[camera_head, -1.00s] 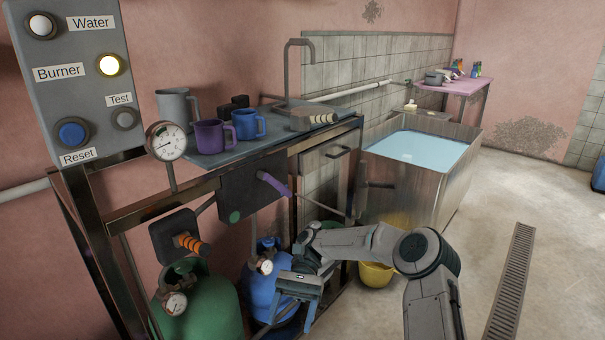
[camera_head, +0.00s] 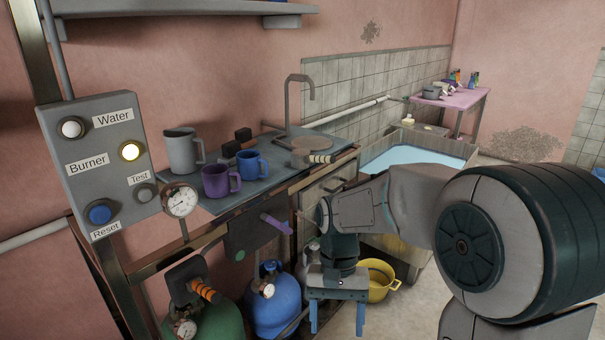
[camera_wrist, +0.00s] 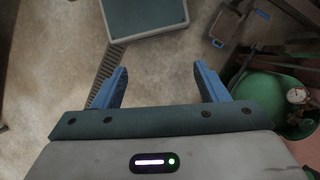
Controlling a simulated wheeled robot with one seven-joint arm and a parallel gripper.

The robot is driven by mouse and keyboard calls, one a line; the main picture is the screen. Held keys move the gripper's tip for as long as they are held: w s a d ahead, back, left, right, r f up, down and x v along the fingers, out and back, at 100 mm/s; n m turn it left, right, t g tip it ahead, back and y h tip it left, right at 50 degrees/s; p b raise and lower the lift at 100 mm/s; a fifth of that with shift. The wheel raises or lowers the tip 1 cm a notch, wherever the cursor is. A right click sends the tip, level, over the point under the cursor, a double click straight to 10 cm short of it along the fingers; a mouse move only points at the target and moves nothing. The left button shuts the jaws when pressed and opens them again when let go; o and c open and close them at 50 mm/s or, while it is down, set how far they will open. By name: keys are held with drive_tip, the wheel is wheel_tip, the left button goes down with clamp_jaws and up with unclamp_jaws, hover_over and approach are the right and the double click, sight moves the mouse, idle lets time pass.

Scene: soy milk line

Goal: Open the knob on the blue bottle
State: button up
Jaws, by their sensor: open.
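The blue bottle (camera_head: 276,308) stands on the floor under the counter in the head view. In the wrist view my gripper (camera_wrist: 160,88) shows two blue fingers spread wide over the floor. The blue bottle cannot be made out in the wrist view.
A green bottle (camera_head: 217,325) stands left of the blue one; a green bottle (camera_wrist: 268,100) also shows at the wrist view's right. Counter legs and a purple lever (camera_head: 277,223) are close by. A yellow bucket (camera_head: 380,281) stands behind my gripper. Floor at right is open.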

drive_tip(key=s+d+r+t+p, duration=0.3)
drive_tip(key=s+d+r+p, duration=0.1)
drive_tip(key=r, duration=0.3)
drive_tip(key=s+d+r+n+t+p, duration=0.1)
drive_tip(key=s+d+r+t+p, duration=0.3)
drive_tip(key=r, duration=0.3)
drive_tip(key=shift+s+d+n, duration=0.2)
drive_tip(key=shift+d+n, duration=0.05)
drive_tip(key=shift+n, duration=0.05)
drive_tip(key=shift+r, duration=0.1)
